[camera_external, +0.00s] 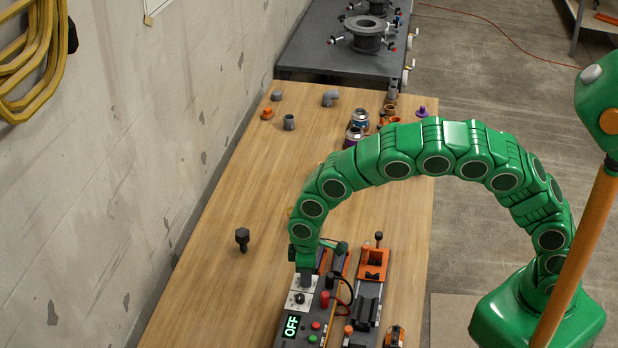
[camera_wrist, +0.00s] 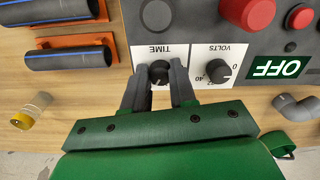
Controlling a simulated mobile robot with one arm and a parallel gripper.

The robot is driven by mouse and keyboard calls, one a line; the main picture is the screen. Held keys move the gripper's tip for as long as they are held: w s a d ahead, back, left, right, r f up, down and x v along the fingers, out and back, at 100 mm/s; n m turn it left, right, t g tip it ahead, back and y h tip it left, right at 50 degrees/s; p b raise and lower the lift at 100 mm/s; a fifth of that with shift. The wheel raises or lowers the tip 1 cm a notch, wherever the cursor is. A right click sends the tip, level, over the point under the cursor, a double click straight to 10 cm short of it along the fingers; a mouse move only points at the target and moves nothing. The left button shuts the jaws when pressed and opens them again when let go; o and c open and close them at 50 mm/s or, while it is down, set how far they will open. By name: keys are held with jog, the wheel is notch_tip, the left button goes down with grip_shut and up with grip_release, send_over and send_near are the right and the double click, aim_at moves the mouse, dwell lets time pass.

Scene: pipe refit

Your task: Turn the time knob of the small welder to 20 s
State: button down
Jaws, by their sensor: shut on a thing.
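The small welder (camera_external: 304,323) is a dark grey box on the wooden bench in the external view, with a lit green OFF display (camera_wrist: 296,67). In the wrist view its white panel carries a black time knob (camera_wrist: 159,72) under the upside-down word TIME, and a black volts knob (camera_wrist: 219,71) beside it. My gripper (camera_wrist: 160,84) is shut on the time knob, with a finger on either side of it. The knob's scale and most of its pointer are hidden by my fingers, so its setting cannot be read. My gripper also shows in the external view (camera_external: 306,283), pointing down at the panel.
Red buttons (camera_wrist: 255,14) stand on the welder beside the panel. An orange and grey clamp fixture (camera_external: 369,285) stands to its right. Black pipes (camera_wrist: 68,54) lie in orange holders. A dark bolt-shaped piece (camera_external: 242,239) stands at left, with clear bench around it.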

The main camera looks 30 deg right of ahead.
dwell(0.3)
jog(key=c, duration=0.9)
grip_release()
jog(key=shift+r, duration=3.9)
